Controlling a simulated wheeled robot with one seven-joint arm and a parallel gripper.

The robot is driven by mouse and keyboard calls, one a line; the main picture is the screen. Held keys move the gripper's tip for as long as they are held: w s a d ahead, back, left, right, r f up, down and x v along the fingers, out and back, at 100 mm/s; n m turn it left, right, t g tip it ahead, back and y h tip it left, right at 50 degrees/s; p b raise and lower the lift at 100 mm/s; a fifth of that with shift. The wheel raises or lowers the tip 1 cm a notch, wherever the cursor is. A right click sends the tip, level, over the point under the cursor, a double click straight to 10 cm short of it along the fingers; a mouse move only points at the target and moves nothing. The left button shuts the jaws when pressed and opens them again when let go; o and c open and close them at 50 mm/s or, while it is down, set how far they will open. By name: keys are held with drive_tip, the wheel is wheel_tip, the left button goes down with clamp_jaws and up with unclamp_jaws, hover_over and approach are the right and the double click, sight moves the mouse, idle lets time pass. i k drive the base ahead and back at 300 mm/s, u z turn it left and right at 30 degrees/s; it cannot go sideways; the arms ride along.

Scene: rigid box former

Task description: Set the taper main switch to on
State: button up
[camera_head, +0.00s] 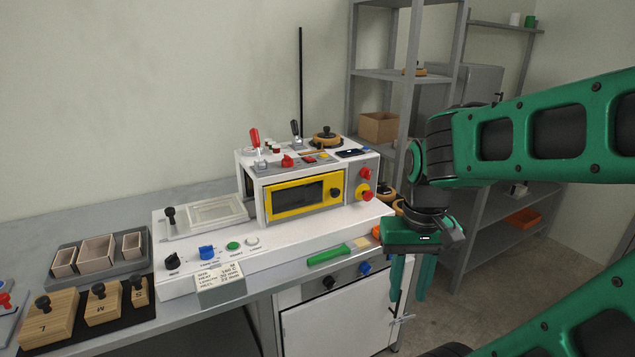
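The white box-forming machine (290,236) stands on the grey bench. Its front strip has a black knob (172,261), a blue knob (207,252), a green button (233,245) and a white button (252,241). The upper unit has a yellow-framed window (303,195), red controls on its right side (364,192) and levers on top. Labels are too small to read, so I cannot tell which control is the taper main switch or its position. My gripper (410,290) points down, right of the machine's front corner. Its fingers are apart with nothing visible between them.
Wooden blocks (47,318) and a grey tray (100,272) sit at left. Metal shelves (405,110) stand behind my arm.

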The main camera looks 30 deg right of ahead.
sight(365, 173)
drive_tip(key=u, duration=0.3)
drive_tip(key=k, duration=0.55)
drive_tip(key=z, duration=1.05)
drive_tip(key=i, duration=0.5)
